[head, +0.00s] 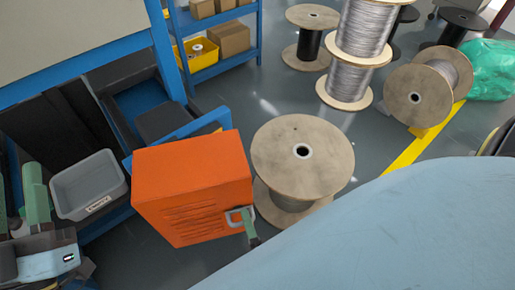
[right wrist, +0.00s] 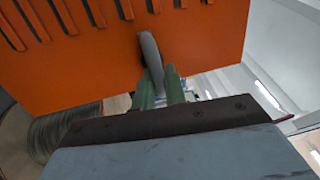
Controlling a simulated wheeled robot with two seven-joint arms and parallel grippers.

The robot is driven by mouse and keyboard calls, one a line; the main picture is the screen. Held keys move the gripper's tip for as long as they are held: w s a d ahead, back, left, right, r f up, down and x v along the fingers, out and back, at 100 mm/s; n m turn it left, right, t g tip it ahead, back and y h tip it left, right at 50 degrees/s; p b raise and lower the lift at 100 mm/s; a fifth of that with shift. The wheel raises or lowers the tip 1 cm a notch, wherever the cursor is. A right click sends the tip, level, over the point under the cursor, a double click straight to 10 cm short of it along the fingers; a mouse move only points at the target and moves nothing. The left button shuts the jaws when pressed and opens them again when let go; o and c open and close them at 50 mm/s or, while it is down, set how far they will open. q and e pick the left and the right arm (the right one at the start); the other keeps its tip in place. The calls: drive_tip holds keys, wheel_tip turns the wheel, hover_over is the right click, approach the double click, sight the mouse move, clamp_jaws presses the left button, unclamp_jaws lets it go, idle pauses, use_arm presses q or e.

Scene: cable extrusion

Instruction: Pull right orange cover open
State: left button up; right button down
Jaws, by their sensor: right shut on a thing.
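The orange cover (head: 195,185) is a box-like hood with slots in its front face, in the middle of the head view. A grey handle (head: 232,217) sits at its lower right front corner. My right gripper (head: 248,222) is at this handle, its green fingers shut on it. In the right wrist view the handle (right wrist: 150,58) stands between the green fingers (right wrist: 160,90), against the orange face (right wrist: 90,60). My left gripper (head: 20,195) is at the left edge, away from the cover, its green fingers apart and partly cut off.
A grey bin (head: 90,185) stands left of the cover. A wooden cable spool (head: 302,158) stands close on its right. Blue shelving (head: 222,60) with boxes is behind. More spools (head: 415,95) stand at the back right. My blue-grey arm part covers the lower right.

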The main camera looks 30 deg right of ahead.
drive_tip(key=shift+s+a, duration=0.3)
drive_tip(key=shift+a, duration=0.25)
drive_tip(key=c, duration=1.5)
unclamp_jaws()
drive_tip(key=shift+c, duration=0.2)
drive_tip(key=shift+r, duration=0.1)
